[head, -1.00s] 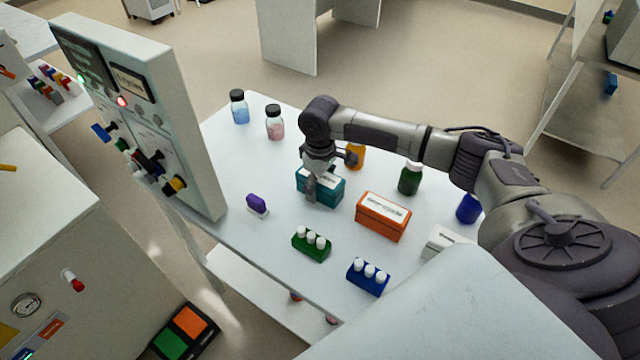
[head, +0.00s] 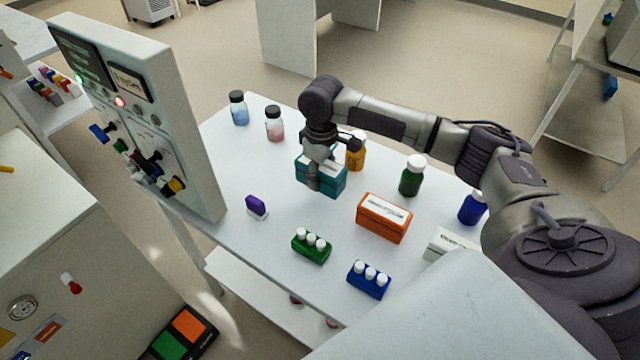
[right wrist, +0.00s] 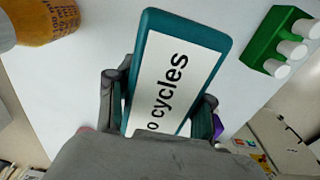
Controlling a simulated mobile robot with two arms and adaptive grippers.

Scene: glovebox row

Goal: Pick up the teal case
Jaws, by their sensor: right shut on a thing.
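The teal case (head: 330,181) is a box with a white label on top. In the head view it is at the middle of the white table, and it looks slightly raised. My right gripper (head: 316,172) comes from above and is shut on it, with one finger in front of its near face. In the right wrist view the teal case (right wrist: 182,62) lies between the two fingers of the gripper (right wrist: 160,106), its label reading "o cycles". The far finger is mostly hidden in the head view. My left gripper is not in view.
An orange case (head: 384,218) stands close to the right. Amber (head: 355,152) and green (head: 411,177) bottles stand behind it. Green (head: 311,246) and blue (head: 369,279) vial racks are in front. A purple item (head: 257,206) is left, before the tall panel (head: 165,110).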

